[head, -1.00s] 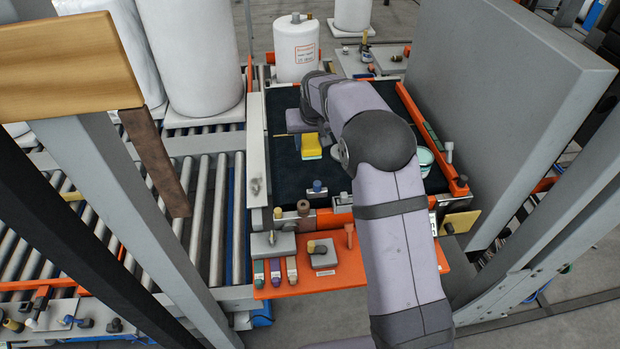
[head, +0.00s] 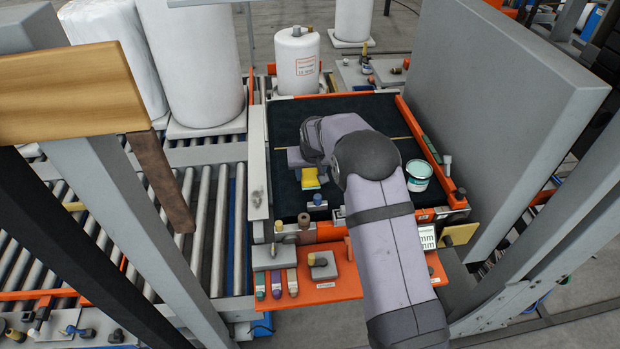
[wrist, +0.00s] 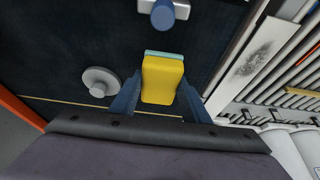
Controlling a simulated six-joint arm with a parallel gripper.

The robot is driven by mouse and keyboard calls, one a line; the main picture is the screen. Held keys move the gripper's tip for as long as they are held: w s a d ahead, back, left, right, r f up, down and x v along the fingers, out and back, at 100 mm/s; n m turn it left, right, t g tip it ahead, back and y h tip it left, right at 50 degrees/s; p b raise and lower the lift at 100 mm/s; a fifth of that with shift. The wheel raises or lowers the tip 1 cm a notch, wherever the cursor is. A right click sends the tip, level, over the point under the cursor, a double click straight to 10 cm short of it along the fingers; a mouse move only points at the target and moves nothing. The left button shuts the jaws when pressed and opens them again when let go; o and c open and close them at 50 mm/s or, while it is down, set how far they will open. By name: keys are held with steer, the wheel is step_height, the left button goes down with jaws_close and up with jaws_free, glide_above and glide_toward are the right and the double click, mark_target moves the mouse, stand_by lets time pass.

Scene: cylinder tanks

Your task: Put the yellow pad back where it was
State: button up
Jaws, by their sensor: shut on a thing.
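The yellow pad (head: 310,177) has a pale teal layer along one edge. It is over the dark mat (head: 285,120), toward its near side, just behind a small blue knob (head: 317,198). My gripper (head: 309,168) is shut on it. In the wrist view the pad (wrist: 162,82) sits between the two dark blue fingers of my gripper (wrist: 160,95), with its teal edge pointing to the blue knob (wrist: 163,14). I cannot tell whether the pad touches the mat. My arm hides part of the mat.
A grey round piece with a knob (wrist: 99,82) lies on the mat beside the fingers. A teal-topped tub (head: 419,172) stands at the mat's right. An orange shelf (head: 325,291) with small parts is in front. A tall grey panel (head: 500,110) rises on the right.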

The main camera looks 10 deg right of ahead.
steer(key=shift+f+p, duration=0.35)
steer(key=shift+f, duration=1)
steer(key=shift+f, duration=0.1)
steer(key=o, duration=1.1)
steer(key=shift+r, duration=0.2)
steer(key=b+v, duration=0.3)
steer(key=v, duration=0.9)
